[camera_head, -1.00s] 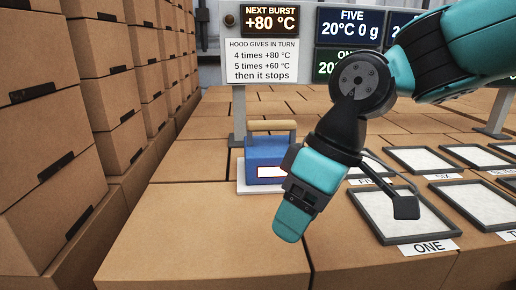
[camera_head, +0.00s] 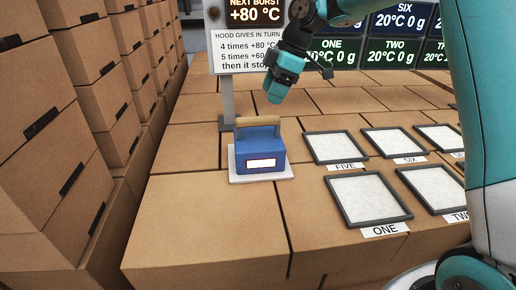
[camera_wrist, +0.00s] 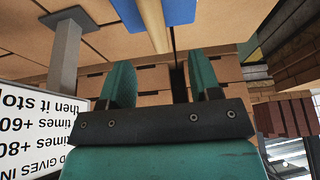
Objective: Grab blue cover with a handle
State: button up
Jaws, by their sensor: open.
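In the wrist view my open, empty gripper (camera_wrist: 165,85) shows two teal fingers spread apart. There the blue cover (camera_wrist: 178,10) and its handle (camera_wrist: 155,28) show at the top edge, beyond the fingertips.
Framed white pads (camera_head: 368,200) with number labels lie to the right of the cover. A sign on a grey post (camera_head: 227,110) stands behind it, with dark display screens (camera_head: 335,50) to the right. Stacked boxes (camera_head: 50,130) rise at left. The box surface in front is clear.

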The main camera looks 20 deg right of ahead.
aim_at(260, 117)
jog(key=p+x, duration=0.1)
jog(key=x, duration=0.3)
jog(key=shift+a+f, duration=0.2)
jog(key=shift+f, duration=0.1)
jog(key=shift+w+p+x, duration=0.15)
jog(key=shift+p+x, duration=0.7)
jog(key=shift+x, duration=0.5)
jog(key=shift+w+p+x, duration=0.15)
jog(key=shift+p+x, duration=0.65)
jog(key=shift+x, duration=0.55)
jog(key=shift+d, duration=0.15)
grip_shut()
jog(key=shift+w+r, duration=0.1)
jog(key=shift+r, duration=0.1)
